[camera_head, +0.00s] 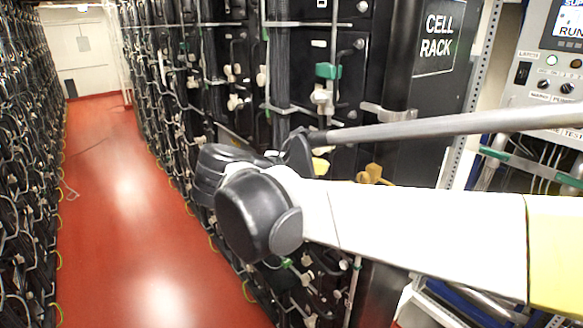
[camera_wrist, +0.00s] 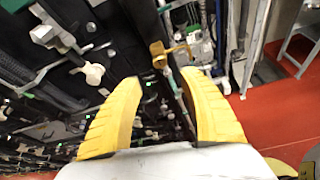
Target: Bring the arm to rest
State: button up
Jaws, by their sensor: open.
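My arm reaches in from the right edge in the head view, with its dark joint in front of the cell rack (camera_head: 440,45). In the wrist view my gripper (camera_wrist: 150,85) shows two yellow fingers spread apart with nothing between them. Beyond the fingers are the rack's dark cells, cables and pale connectors (camera_wrist: 94,73). A yellow fitting (camera_wrist: 168,54) on the rack shows just past the fingertips; I cannot tell how far off it is. In the head view the fingers are mostly hidden behind my arm.
A grey bar (camera_head: 440,127) crosses in front of the rack above my arm. A control panel (camera_head: 550,85) stands at the right. A red floor aisle (camera_head: 130,210) runs clear between the racks at the left. A step stool (camera_wrist: 300,48) shows in the wrist view.

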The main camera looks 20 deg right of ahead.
jog(key=shift+f, duration=0.1)
jog(key=s+f+m+y+b, duration=0.2)
jog(key=s+f+m+b, duration=0.15)
jog(key=f, duration=0.45)
jog(key=s+d+f+m+y+b, duration=0.1)
jog(key=s+f+m+y+b, duration=0.15)
jog(key=f+b, duration=0.4)
jog(key=s+f+m+y+b, duration=0.2)
jog(key=s+f+m+b, duration=0.1)
jog(key=f, duration=0.7)
jog(key=s+a+f+m+y+b, duration=0.2)
jog(key=a+f+m+y+b, duration=0.1)
jog(key=f, duration=0.4)
jog(key=s+a+f+m+t+y+b, duration=0.1)
jog(key=s+a+f+m+y+b, duration=0.1)
jog(key=f+m+b, duration=0.4)
jog(key=a+f+m+y, duration=0.1)
jog(key=m, duration=0.1)
jog(key=shift+m+t, duration=0.3)
